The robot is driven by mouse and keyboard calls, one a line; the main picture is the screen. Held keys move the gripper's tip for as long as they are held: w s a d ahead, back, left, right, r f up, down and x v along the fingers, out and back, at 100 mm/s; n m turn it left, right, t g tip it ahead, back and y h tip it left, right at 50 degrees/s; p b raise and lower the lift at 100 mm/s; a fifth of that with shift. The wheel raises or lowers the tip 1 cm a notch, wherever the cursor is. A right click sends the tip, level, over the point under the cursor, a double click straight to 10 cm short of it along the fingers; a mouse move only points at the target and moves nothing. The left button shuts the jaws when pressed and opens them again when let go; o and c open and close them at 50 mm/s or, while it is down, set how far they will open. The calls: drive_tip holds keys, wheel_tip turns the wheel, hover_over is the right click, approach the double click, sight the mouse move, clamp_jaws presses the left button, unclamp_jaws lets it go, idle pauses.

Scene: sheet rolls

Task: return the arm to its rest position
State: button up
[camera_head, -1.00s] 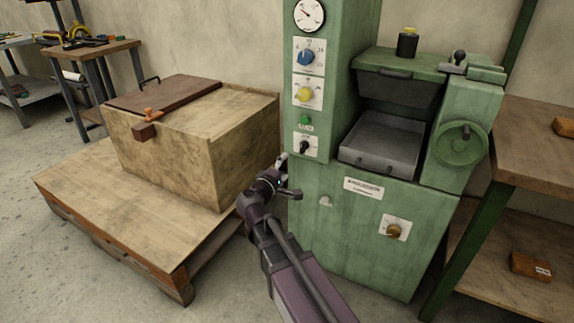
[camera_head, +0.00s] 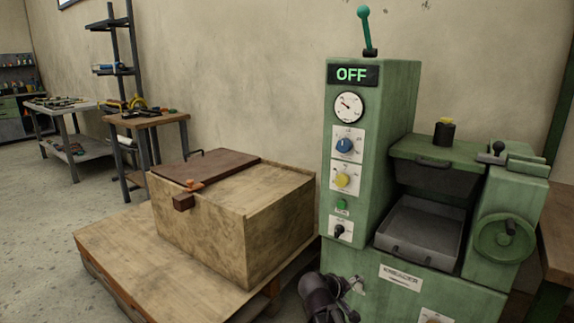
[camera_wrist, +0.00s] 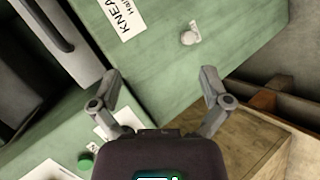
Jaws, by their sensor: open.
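My gripper (camera_wrist: 160,82) is open and empty in the wrist view, its two grey fingers spread apart in front of the green machine's panel. In the head view my dark arm end (camera_head: 328,298) is at the bottom edge, in front of the machine's lower left, with much of the arm cut off below the frame. The green machine (camera_head: 372,90) stands against the wall, its display (camera_head: 352,74) reading OFF.
A wooden crate (camera_head: 205,242) with a brown lid sits on a wooden pallet (camera_head: 130,262), left of the machine. The machine has a tray (camera_head: 424,232) and a handwheel (camera_head: 503,238). Workbenches (camera_head: 148,122) stand farther left. Grey floor at the left is clear.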

drive_tip(key=s+a+f+m+g+y+p, duration=0.1)
drive_tip(key=s+f+m+g+y, duration=0.15)
drive_tip(key=s+y, duration=0.3)
drive_tip(key=s+a+f+m+g+y+p, duration=0.1)
drive_tip(key=s+f+m+g+y, duration=0.2)
drive_tip(key=s, duration=0.4)
wheel_tip(320, 180, up, 38)
drive_tip(key=n+g+p, duration=0.1)
drive_tip(key=p, duration=3.7)
drive_tip(key=shift+s+f+y, duration=0.15)
drive_tip(key=shift+f+y, duration=0.05)
drive_tip(key=shift+y, duration=0.15)
